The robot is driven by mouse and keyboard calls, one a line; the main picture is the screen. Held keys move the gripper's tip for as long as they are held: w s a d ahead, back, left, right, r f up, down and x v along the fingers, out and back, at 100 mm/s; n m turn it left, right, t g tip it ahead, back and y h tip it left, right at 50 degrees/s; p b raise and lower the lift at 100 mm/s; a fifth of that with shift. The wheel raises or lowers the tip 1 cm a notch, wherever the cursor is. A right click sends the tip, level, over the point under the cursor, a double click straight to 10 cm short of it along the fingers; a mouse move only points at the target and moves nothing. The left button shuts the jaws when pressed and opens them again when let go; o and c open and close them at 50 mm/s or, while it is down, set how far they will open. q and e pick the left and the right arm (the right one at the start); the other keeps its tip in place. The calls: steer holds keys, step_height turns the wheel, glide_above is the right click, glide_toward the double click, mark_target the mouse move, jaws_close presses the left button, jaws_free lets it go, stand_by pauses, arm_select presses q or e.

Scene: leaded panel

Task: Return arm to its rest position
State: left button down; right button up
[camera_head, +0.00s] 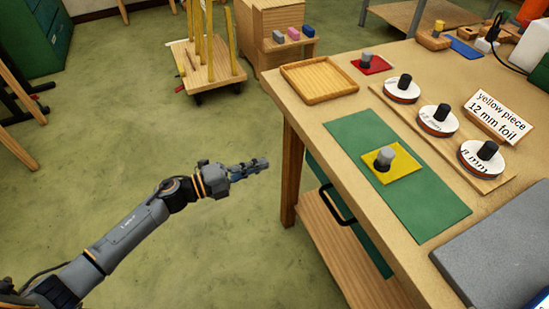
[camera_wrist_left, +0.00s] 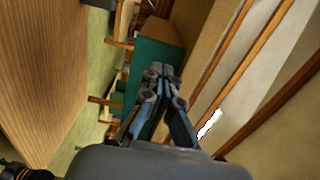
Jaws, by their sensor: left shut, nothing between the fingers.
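My left arm reaches in from the lower left in the head view. Its gripper (camera_head: 252,167) is over the green floor, left of the workbench (camera_head: 285,82) and apart from it. The left gripper also shows in the left wrist view (camera_wrist_left: 163,70), with its fingers together and nothing between them. My right gripper is not in view. A yellow piece (camera_head: 405,164) with a grey knob lies on a green mat (camera_head: 350,131) on the bench.
A wooden tray (camera_head: 318,80), a red piece (camera_head: 371,63), several foil rolls (camera_head: 437,121) and a sign (camera_head: 498,116) reading "yellow piece 12 mm foil" are on the bench. A grey slab (camera_head: 500,262) lies at the near right. A wooden cart (camera_head: 208,70) stands behind. The floor around my left gripper is clear.

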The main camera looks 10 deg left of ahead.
arm_select(q)
steer(key=shift+s+a, duration=0.25)
steer(key=shift+a, duration=0.2)
steer(key=a+f+n+t+y+p, duration=0.1)
steer(key=a+f+n+t+y, duration=0.1)
steer(key=a+f+n+y, duration=0.45)
steer(key=a+f+n+t+y+p, duration=0.1)
steer(key=a+f+n+y, duration=0.15)
steer(key=f+n, duration=0.7)
steer(key=s+a+f+n+g+y, duration=0.25)
steer(key=s+f, duration=0.45)
steer(key=f, duration=0.6)
steer(key=s+a+f+n+g+y+p, duration=0.1)
steer(key=s+f+n+g+y, duration=0.1)
steer(key=s+f, duration=0.5)
steer(key=s+a+f+n+g+y+p, duration=0.15)
steer(key=s+f, duration=0.25)
steer(key=s, duration=0.5)
steer(key=s+d+f+n+g, duration=0.2)
steer(key=s+f+g, duration=0.1)
steer(key=s, duration=0.7)
steer(key=s+d+f+n+g, duration=0.2)
steer(key=s+f+g, duration=0.1)
steer(key=s, duration=0.8)
steer(key=shift+n, duration=0.4)
steer(key=shift+s+f, duration=0.1)
